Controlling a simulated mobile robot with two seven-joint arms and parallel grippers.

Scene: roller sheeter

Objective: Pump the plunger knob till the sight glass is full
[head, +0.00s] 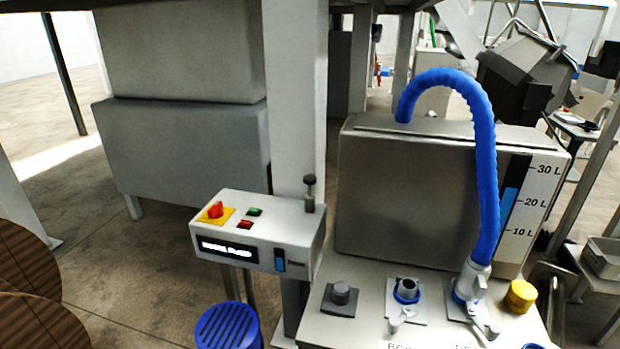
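The plunger knob (309,180) is a dark cap on a short upright stem at the right end of a white control box, and it stands raised above the box top. A small sight glass (280,260) is on the front of the box. It shows blue in it with a dark part at the top; its exact level is too small to read. Neither of my grippers shows in the head view, and nothing touches the knob.
A white post (295,100) rises close behind the knob.

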